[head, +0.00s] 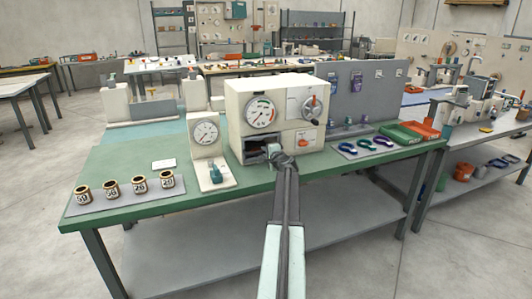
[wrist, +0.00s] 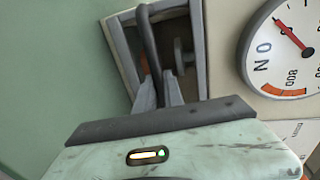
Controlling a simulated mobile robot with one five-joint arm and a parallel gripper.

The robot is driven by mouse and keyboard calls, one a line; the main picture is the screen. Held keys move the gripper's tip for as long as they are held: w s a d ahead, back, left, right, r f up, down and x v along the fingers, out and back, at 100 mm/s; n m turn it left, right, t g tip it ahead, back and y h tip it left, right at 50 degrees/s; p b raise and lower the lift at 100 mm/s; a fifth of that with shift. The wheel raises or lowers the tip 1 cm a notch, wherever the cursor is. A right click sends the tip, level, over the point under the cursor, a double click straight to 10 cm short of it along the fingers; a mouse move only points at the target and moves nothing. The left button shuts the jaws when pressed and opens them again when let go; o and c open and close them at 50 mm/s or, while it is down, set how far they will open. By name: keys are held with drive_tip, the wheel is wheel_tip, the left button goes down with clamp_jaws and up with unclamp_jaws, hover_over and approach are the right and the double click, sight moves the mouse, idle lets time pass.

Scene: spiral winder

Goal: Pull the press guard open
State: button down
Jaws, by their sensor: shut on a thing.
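The press is a cream box (head: 247,104) on the green bench in the head view, with a framed opening (head: 256,147) low on its front left. In the wrist view the opening has a grey frame (wrist: 125,58) and a dark interior with a grey round part (wrist: 180,56) inside. A dark bar, the guard handle (wrist: 147,38), crosses in front of it. My gripper (wrist: 158,88) is shut on this handle. In the head view my gripper (head: 281,160) is at the right of the opening and hides part of it. How far the guard stands open is unclear.
A gauge stand (head: 206,133) is just left of the press. Labelled cylinders (head: 139,184) stand on a grey mat at the front left. Blue and purple parts (head: 365,145) and green and orange trays (head: 401,133) lie on the right.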

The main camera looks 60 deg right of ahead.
idle(0.3)
drive_tip(key=f+v, duration=0.3)
drive_tip(key=v, duration=1.2)
drive_tip(key=shift+s+a, duration=0.25)
drive_tip(key=shift+s, duration=0.15)
drive_tip(key=c, duration=1.7)
unclamp_jaws()
drive_tip(key=p+v, duration=0.1)
drive_tip(key=v, duration=0.6)
drive_tip(key=shift+s+a+p, duration=0.25)
drive_tip(key=shift+p, duration=0.05)
